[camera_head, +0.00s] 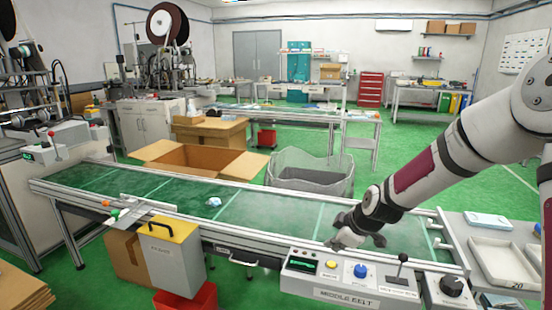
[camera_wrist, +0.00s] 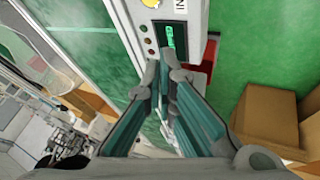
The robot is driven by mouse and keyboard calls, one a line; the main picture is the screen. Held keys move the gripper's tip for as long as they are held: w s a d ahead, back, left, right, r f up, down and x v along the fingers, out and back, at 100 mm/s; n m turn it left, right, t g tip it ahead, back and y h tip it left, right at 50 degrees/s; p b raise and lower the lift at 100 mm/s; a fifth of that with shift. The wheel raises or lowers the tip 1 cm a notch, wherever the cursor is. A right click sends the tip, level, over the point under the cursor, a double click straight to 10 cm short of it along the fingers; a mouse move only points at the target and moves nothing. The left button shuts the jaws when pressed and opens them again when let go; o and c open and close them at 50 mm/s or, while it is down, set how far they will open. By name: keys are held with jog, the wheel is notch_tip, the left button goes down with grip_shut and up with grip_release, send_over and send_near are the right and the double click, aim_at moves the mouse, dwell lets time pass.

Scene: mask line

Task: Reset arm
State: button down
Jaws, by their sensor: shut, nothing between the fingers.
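My gripper (camera_head: 352,236) hangs over the right part of the green conveyor belt, just behind the control panel, with my arm reaching in from the right. In the wrist view my gripper (camera_wrist: 166,78) has its two fingers together at the tips, with nothing between them.
A small white and blue item (camera_head: 214,202) lies on the conveyor belt (camera_head: 262,212). An open cardboard box (camera_head: 190,160) and a clear-walled bin (camera_head: 310,172) stand behind it. White trays (camera_head: 495,261) lie at the right. A grey box with a yellow top (camera_head: 170,250) stands in front.

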jog(key=s+d+r+m+g+h, duration=0.15)
jog(key=s+r+m, duration=0.25)
jog(key=s+r, duration=0.8)
jog(key=s+r+m+g+h, duration=0.1)
jog(key=s+r+m, duration=0.15)
jog(key=s, duration=0.85)
jog(key=s+d+r+m+g, duration=0.1)
jog(key=s+m, duration=0.3)
jog(key=s, duration=0.7)
jog(key=s+r+m+g+h, duration=0.1)
jog(key=s+r+m, duration=0.15)
jog(key=s, duration=0.85)
notch_tip(320, 180, up, 18)
jog(key=t+p, duration=0.2)
jog(key=p, duration=1.5)
jog(key=shift+t+y, duration=0.35)
jog(key=shift+r, duration=0.1)
